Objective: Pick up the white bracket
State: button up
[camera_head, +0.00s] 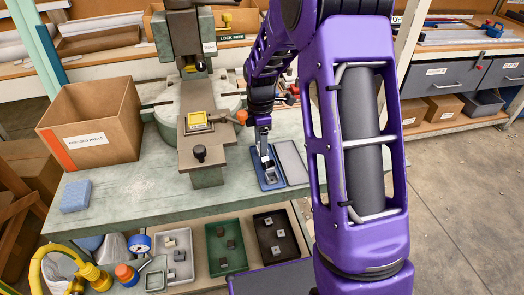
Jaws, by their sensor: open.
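My gripper (265,153) points down over a small blue tray (261,183) on the press table, right of the fly press. It is open, and its fingertips are small in view. A small pale shape (270,179) shows in the blue tray just below the fingers. It may be the white bracket, but it is partly hidden and too small to tell. I cannot tell whether the fingers are around it or above it.
The fly press (185,45) stands left of my gripper. A grey tray (291,162) lies just right of the blue one. A cardboard box (98,125) and blue block (76,196) are on the left. Lower trays, including a green one (213,262), hold small parts.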

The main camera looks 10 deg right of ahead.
jog(key=shift+r, duration=0.1)
grip_shut()
